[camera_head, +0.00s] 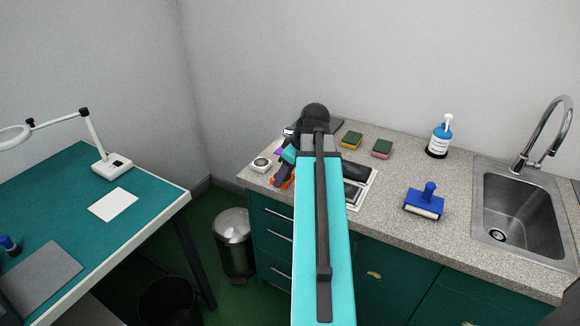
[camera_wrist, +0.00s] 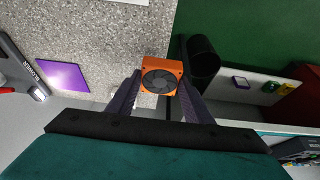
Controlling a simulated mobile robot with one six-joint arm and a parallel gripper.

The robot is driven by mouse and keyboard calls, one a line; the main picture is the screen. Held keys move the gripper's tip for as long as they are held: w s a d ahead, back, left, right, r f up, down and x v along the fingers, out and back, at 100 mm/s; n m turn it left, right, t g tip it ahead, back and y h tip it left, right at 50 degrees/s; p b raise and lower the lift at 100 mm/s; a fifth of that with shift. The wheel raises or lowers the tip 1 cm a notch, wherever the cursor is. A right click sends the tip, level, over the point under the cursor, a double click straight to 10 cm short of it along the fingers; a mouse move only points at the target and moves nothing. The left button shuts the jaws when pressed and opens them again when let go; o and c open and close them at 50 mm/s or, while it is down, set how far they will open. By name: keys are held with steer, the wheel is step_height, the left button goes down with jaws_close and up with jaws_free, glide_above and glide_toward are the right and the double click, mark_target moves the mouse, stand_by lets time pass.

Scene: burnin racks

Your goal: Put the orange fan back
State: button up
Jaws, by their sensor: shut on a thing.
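The orange fan (camera_wrist: 162,76) is a small orange block with a dark round fan face. In the wrist view it sits between the tips of my gripper (camera_wrist: 158,92), which is shut on it. In the head view a bit of the orange fan (camera_head: 287,182) shows near the counter's left front corner, beside my gripper (camera_head: 285,172). My arm hides part of the counter there. I cannot tell whether the fan touches the counter.
The speckled counter (camera_head: 395,170) bears sponges (camera_head: 381,148), a soap bottle (camera_head: 439,137), a blue-handled brush (camera_head: 425,201) and a sink (camera_head: 517,210). A green-topped desk (camera_head: 75,190) stands left. A metal bin (camera_head: 234,240) stands on the floor between them.

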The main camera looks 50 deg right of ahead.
steer(key=w+d, duration=0.1)
steer(key=d, duration=0.1)
steer(key=w+d+p, duration=0.1)
steer(key=d, duration=0.1)
steer(key=w+d, duration=0.2)
steer(key=d, duration=0.1)
steer(key=shift+d+f+p, duration=0.1)
steer(key=shift+f+p, duration=0.3)
steer(key=shift+f, duration=0.1)
steer(key=shift+f+p, duration=0.7)
steer(key=shift+f, duration=0.95)
steer(key=shift+f, duration=0.15)
steer(key=o, duration=1.1)
steer(key=shift+o, duration=0.2)
steer(key=b+v, duration=0.2)
steer(key=v, duration=1)
